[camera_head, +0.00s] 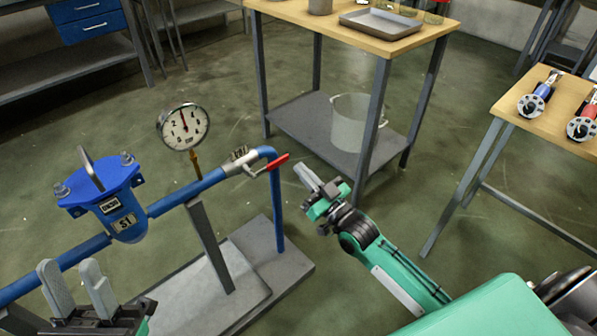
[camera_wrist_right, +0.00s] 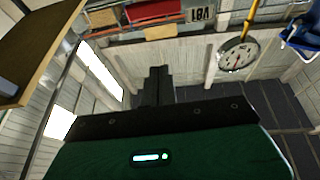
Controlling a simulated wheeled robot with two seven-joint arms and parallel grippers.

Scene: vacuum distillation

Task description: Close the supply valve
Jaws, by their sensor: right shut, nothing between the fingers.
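The valve (camera_head: 240,161) sits on the blue pipe (camera_head: 185,192) just before its bend. Its red lever handle (camera_head: 279,162) looks roughly in line with the pipe run. My left gripper (camera_head: 77,288) is open and empty at the lower left, near the pipe.
A pressure gauge (camera_head: 184,127) stands on the pipe; it also shows in the wrist view (camera_wrist_right: 238,57). A blue filter housing (camera_head: 110,205) is left of it. A wooden-topped table (camera_head: 330,24) stands behind, with a bucket (camera_head: 352,122) on its shelf. Another table (camera_head: 557,115) is right.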

